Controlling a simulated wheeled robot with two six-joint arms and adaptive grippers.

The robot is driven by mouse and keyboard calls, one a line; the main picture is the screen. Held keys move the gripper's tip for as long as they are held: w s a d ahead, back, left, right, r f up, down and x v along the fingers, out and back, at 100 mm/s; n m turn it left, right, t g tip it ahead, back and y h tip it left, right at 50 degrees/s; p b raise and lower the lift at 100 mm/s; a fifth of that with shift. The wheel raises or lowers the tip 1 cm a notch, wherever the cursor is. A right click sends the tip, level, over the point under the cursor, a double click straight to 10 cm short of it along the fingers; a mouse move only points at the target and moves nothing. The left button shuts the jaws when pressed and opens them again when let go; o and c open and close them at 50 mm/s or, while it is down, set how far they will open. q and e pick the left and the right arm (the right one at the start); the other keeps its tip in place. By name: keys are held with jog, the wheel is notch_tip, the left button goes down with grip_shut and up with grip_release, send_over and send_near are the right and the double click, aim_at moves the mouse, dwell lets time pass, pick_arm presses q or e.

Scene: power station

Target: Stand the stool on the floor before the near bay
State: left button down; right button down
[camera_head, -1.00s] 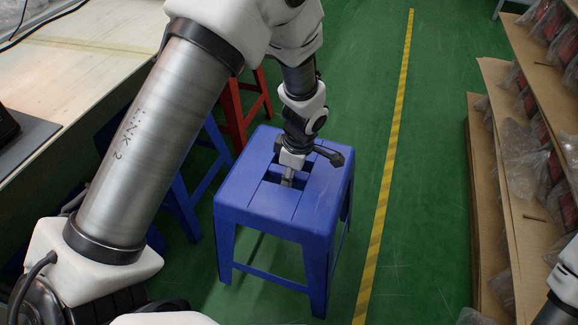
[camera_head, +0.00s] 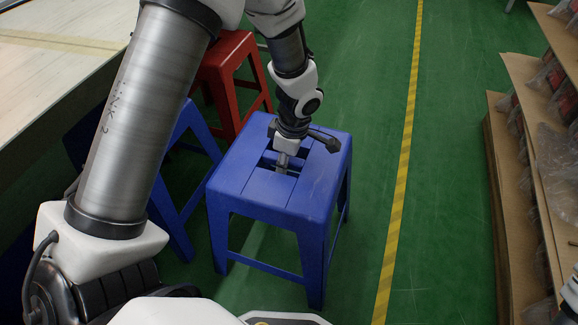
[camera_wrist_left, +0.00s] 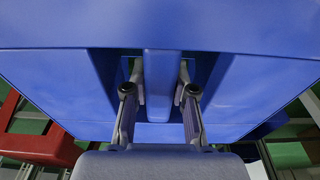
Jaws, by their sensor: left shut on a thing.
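A blue plastic stool (camera_head: 250,185) stands upright in the middle of the head view, its seat level and slotted. My left gripper (camera_head: 283,166) reaches down from above into the seat's slots. In the left wrist view, its two fingers (camera_wrist_left: 160,88) pass through slots on either side of the seat's central bar, shut on the stool (camera_wrist_left: 50,65). I cannot tell whether the stool's feet touch the green floor (camera_head: 355,65).
A red stool (camera_head: 228,62) and another blue stool (camera_head: 185,135) stand close by on the left, beside a pale-topped bench (camera_head: 60,65). A yellow-striped floor line (camera_head: 404,150) runs right of the held stool. Shelving (camera_head: 525,150) with bagged goods lines the right side.

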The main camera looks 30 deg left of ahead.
pick_arm(q)
jog(key=shift+f, duration=0.45)
jog(key=shift+r, duration=0.15)
pick_arm(e)
jog(key=shift+f, duration=0.25)
pick_arm(q)
jog(key=c, duration=1.3)
grip_release()
jog(key=o, duration=0.4)
jog(key=shift+c, duration=0.2)
pick_arm(e)
jog(key=shift+f, duration=0.1)
